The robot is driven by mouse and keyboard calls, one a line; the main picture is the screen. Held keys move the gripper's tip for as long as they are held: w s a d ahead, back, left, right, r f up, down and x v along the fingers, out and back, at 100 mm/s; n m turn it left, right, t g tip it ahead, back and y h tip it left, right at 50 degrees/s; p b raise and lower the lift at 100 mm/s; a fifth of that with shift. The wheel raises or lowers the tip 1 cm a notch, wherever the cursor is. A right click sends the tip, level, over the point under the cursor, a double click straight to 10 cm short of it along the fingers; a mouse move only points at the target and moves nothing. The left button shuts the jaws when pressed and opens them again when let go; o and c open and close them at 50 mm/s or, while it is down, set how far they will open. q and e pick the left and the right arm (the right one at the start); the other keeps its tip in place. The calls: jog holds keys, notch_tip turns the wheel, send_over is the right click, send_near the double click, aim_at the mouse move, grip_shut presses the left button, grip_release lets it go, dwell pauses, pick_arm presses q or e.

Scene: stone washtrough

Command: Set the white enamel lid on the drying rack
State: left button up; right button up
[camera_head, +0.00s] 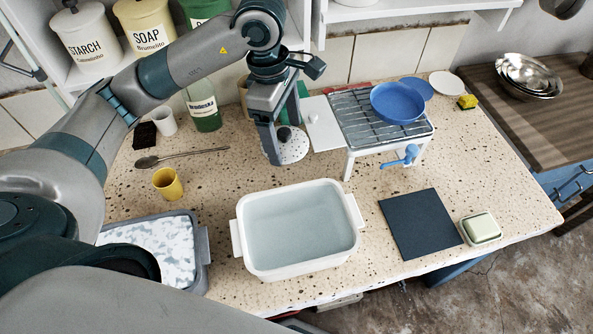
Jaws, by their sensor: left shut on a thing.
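The white enamel lid (296,153) is round, with dark specks and a black knob. It is at the back middle of the counter, left of the rack. My left gripper (283,140) reaches down over it and is shut on it, with its fingers around the knob area and hiding part of the lid. I cannot tell whether the lid touches the counter. The drying rack (362,127) is a dark wire grid on a white stand with a blue crank in front. A blue plate (397,103) lies on its right part. My right gripper is not in view.
A white square panel (322,132) sits between lid and rack. A white basin of water (300,232) stands in front. Around it are a yellow cup (167,184), a spoon (180,156), a green bottle (204,108), a dark mat (418,224) and a soap dish (481,229).

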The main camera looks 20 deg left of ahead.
aim_at(283, 141)
pick_arm(q)
notch_tip(283, 141, down, 5)
jog(key=shift+s+f+p, duration=0.1)
jog(key=shift+p, duration=0.65)
notch_tip(283, 141, down, 6)
jog(key=shift+f+p, duration=0.1)
jog(key=shift+p, duration=0.75)
jog(key=shift+f, duration=0.5)
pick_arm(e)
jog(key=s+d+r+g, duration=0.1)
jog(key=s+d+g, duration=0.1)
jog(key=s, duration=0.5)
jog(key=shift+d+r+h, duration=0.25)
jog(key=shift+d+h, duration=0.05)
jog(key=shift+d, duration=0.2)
pick_arm(q)
notch_tip(283, 141, down, 3)
jog(key=shift+f+p, duration=0.2)
jog(key=shift+p, duration=0.45)
jog(key=shift+f, duration=0.2)
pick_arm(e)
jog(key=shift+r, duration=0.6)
